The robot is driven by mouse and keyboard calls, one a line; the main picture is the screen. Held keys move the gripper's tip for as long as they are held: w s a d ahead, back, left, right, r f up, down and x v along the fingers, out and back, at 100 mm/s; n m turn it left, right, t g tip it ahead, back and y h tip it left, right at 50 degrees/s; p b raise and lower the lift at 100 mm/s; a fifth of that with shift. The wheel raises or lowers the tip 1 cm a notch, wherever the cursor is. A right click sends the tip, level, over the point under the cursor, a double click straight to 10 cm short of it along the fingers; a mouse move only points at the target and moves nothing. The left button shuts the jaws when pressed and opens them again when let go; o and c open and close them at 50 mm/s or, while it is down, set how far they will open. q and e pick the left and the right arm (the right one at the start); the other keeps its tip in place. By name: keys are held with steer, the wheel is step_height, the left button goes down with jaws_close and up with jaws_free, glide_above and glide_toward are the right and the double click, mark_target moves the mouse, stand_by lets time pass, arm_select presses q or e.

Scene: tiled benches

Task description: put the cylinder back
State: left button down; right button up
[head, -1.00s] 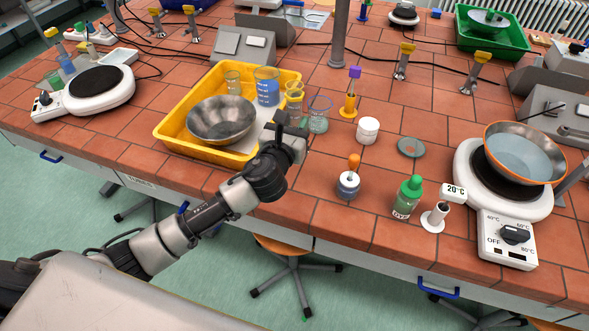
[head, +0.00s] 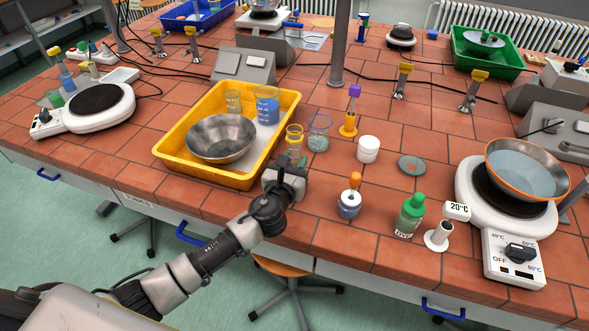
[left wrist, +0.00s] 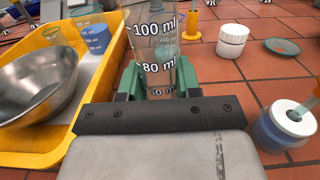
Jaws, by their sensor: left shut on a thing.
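My left gripper (left wrist: 158,85) is shut on a clear glass cylinder (left wrist: 155,40) with white volume marks, which stands upright between the green fingers. In the head view the cylinder (head: 294,138) has a yellowish rim and my left gripper (head: 288,172) covers its lower part. It is just right of the yellow tray's (head: 268,158) near right corner. I cannot tell whether its base touches the bench. The tray holds a metal bowl (head: 221,138), a blue beaker (head: 267,105) and a small glass (head: 233,102). My right gripper is not in view.
A glass beaker (head: 318,134) stands close right of the cylinder. Farther right are a white jar (head: 368,149), an orange-handled bottle (head: 349,203), a green-capped bottle (head: 409,216) and a hot plate (head: 514,214) bearing a pan (head: 528,170). Bare tiles lie behind the jar.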

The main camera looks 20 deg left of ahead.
arm_select(q)
steer(key=shift+f, duration=0.8)
steer(key=shift+f, duration=0.15)
steer(key=c, duration=0.8)
jaws_free()
